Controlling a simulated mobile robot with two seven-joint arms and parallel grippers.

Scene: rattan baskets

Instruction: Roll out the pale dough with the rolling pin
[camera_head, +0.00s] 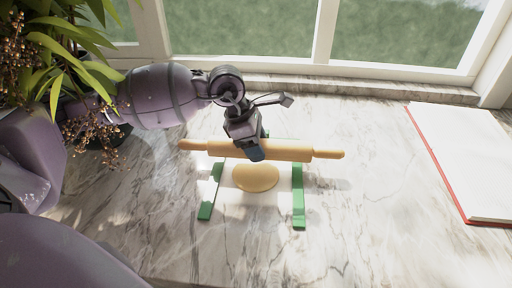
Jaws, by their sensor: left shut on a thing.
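The pale dough (256,178) is a smooth round lump on a white board (283,205) with green side strips (299,205). The wooden rolling pin (290,151) lies crosswise just behind the dough, its handles pointing left and right. My left gripper (257,150) comes down from behind and is shut on the middle of the rolling pin. The gripper hides part of the pin's barrel. My right gripper is not in view.
A leafy plant (60,45) with brown berries stands at the upper left. A white book with a red edge (465,155) lies at the right. A window (240,30) is behind the marble counter (360,230), which is clear in front.

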